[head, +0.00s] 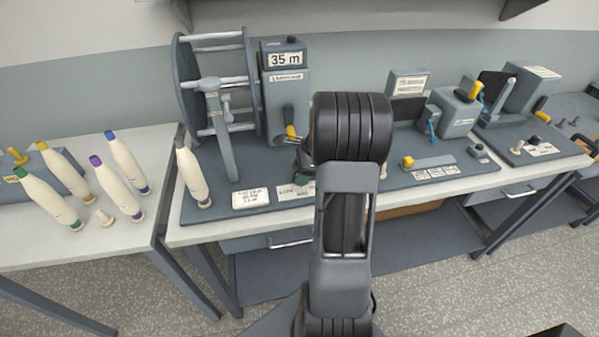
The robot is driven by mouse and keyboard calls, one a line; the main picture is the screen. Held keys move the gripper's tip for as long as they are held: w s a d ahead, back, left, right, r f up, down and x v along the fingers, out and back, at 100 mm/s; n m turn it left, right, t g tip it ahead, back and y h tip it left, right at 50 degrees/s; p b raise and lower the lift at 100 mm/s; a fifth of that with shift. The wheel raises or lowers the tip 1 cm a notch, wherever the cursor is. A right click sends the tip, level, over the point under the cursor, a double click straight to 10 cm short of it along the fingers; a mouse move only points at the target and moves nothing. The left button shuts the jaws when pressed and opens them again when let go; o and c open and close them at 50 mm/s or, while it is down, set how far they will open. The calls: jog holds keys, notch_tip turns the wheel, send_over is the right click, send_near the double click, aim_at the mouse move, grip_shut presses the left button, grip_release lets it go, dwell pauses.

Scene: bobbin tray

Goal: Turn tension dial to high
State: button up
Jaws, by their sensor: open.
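I cannot make out a part that is clearly the tension dial; it may be hidden behind my arm. On the long bench stands a grey counter box (285,90) reading 35 m. A dark handle with a yellow end (290,129) sits at its lower front. A dark green part (302,167) shows beside my arm, partly covered. My arm rises through the middle of the head view, and its black joint blocks the bench behind it. My gripper is hidden behind that joint. The labels on the bench are too small to read.
A large reel frame (218,90) stands left of the counter box. Right of my arm are a yellow knob (407,161), a grey machine (451,112) and a taller one (527,90).

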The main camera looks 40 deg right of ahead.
jog(key=c, duration=0.9)
